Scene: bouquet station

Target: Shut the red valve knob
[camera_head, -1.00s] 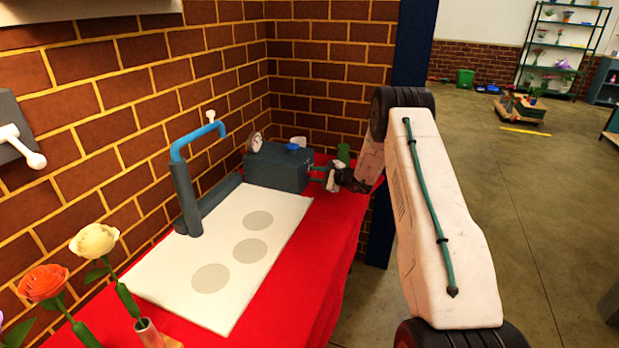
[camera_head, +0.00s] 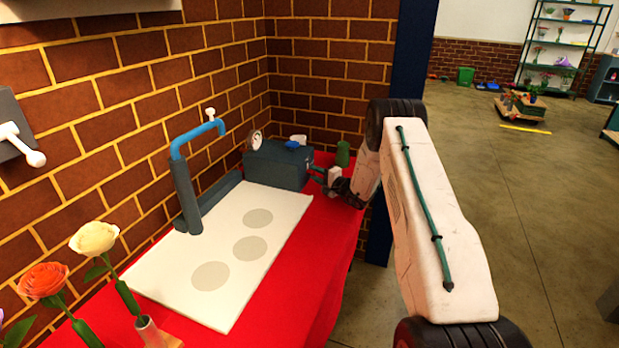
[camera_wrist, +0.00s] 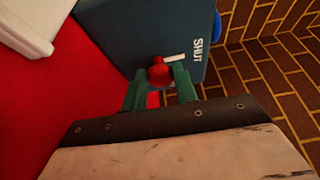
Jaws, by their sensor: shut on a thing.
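The red valve knob (camera_wrist: 159,72) sticks out from the side of a dark blue-grey box (camera_wrist: 140,35). A white pointer mark beside the knob points toward the printed word SHUT on the box. The green fingers of my gripper (camera_wrist: 161,82) are shut on the knob, one on each side. In the head view the box (camera_head: 272,168) stands at the back of the red-covered table, with my gripper (camera_head: 317,174) at its right side. The knob is hidden there.
A white board (camera_head: 225,285) with grey circles lies in front of the box. A blue pipe tap (camera_head: 190,140) stands at its left. A green cup (camera_head: 343,152) stands behind my gripper. Flowers (camera_head: 95,238) are at the near left. Brick walls close off the back.

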